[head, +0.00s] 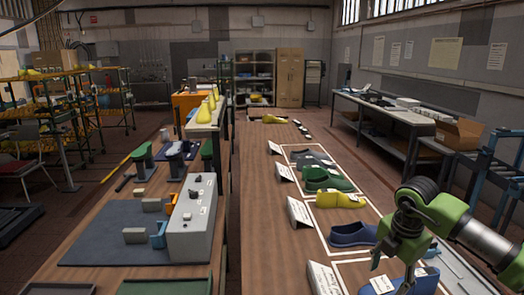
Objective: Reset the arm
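My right arm comes in from the right edge, green and dark grey. Its end (402,248) hangs over the near right part of the long wooden table (262,230). I cannot make out its fingers or whether they hold anything. A blue shoe last (424,284) with a white label lies just below it, partly hidden; I cannot tell whether they touch. Farther along the table are a darker blue last (352,235), a yellow last (340,200), a green last (326,180) and a grey one (310,160). My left gripper is out of the picture.
White cards (299,213) stand along the framed places. A blue frame (490,160) and a side table (385,112) stand at right. The table's left strip is clear.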

